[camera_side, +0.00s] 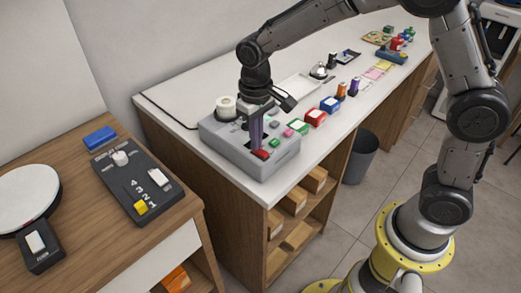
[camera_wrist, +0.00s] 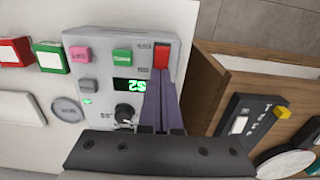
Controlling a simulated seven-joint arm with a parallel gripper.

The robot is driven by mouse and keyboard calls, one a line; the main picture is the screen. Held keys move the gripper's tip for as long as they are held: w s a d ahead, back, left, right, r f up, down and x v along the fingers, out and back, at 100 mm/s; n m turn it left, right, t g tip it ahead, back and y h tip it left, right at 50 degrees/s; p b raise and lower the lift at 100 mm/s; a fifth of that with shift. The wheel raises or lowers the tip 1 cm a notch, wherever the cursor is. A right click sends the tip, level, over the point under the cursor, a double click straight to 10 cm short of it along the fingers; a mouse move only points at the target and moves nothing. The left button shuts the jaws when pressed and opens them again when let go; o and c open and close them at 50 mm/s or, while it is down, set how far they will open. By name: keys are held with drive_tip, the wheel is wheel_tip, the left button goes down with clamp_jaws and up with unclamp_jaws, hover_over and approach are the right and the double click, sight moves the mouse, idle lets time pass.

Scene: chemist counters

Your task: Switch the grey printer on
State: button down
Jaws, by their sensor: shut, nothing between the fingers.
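The grey printer (camera_side: 232,158) sits on the near end of the white counter, with a white paper roll (camera_side: 226,104) at its back. In the wrist view its panel (camera_wrist: 102,72) has a red switch (camera_wrist: 161,54), a pink button, a green button, a black knob (camera_wrist: 124,112) and a display (camera_wrist: 129,85) with lit green characters. A small green light (camera_wrist: 87,101) glows beside them. My gripper (camera_side: 257,147) is shut and empty, pointing down at the red switch (camera_side: 261,155). Its fingertips (camera_wrist: 161,73) are at the switch's edge; I cannot tell if they touch it.
Red (camera_side: 314,117) and blue (camera_side: 330,104) boxes stand along the counter beyond the printer. On the left, a wooden desk holds a black control panel (camera_side: 130,180) with a yellow slider, a blue block (camera_side: 100,137) and a round white plate (camera_side: 25,195). A grey bin (camera_side: 360,158) stands on the floor.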

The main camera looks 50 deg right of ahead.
drive_tip(key=shift+s, duration=0.1)
drive_tip(key=shift+r, duration=3.45)
